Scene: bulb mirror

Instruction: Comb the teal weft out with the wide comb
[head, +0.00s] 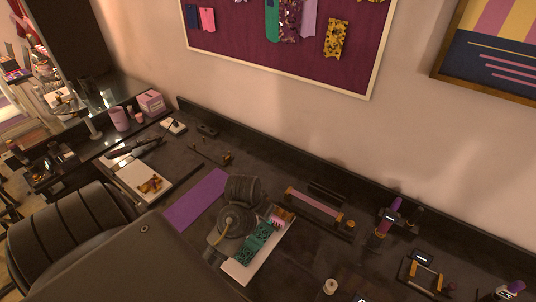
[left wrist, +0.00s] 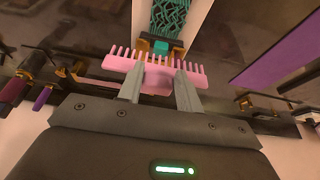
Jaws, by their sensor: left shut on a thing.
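The teal weft (head: 258,243) lies along a white board (head: 240,272) in front of my left arm in the head view. In the left wrist view the weft (left wrist: 168,20) shows wavy strands, with its near end at a dark and gold clamp (left wrist: 177,48). My left gripper (left wrist: 158,82) is shut on the pink wide comb (left wrist: 112,63), whose teeth point toward the weft. The comb is across the clamp end in that view; I cannot tell whether it touches. My right gripper is not in view.
A purple mat (head: 195,200) lies left of the board. A pink-topped holder (head: 314,204) stands to the right, with a purple-handled tool (head: 384,225) and a small gold-posted rack (head: 422,275) beyond. A white tray (head: 140,180) is at the left. A wall bounds the back.

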